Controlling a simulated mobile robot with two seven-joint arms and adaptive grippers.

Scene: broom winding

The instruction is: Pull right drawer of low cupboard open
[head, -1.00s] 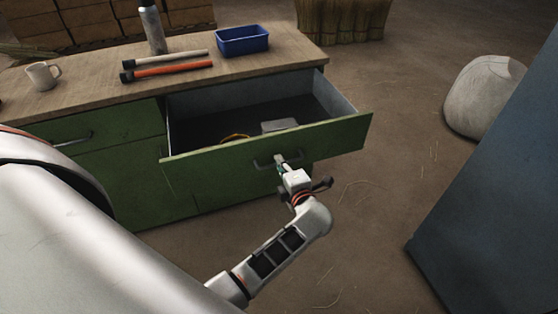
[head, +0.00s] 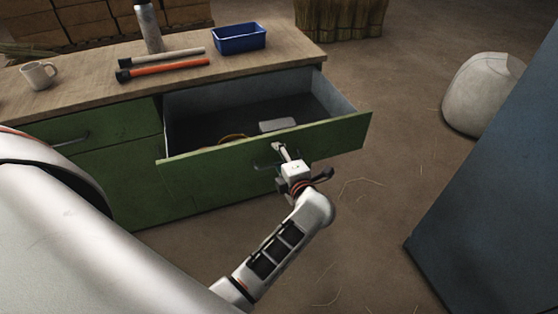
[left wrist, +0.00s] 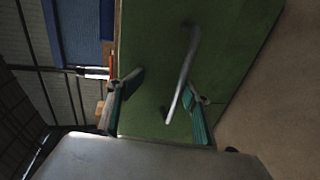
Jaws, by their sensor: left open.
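The right drawer of the green low cupboard (head: 120,183) stands pulled well out, and its inside shows. The drawer front (head: 335,137) has a grey bar handle (head: 262,167), which also shows in the left wrist view (left wrist: 184,75). My left gripper (head: 281,151) is at the handle, in front of the drawer front. In the left wrist view its two teal-padded fingers (left wrist: 165,80) are spread, one on each side of the handle, with gaps visible. Whether either finger touches the drawer front is unclear. My right gripper is not in view.
A grey block (head: 278,125) and a yellowish ring (head: 233,138) lie in the drawer. A blue bin (head: 238,38), two rods (head: 165,70), a bottle (head: 149,28) and a mug (head: 39,75) stand or lie on top. A dark panel (head: 490,190) rises at right; floor between is clear.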

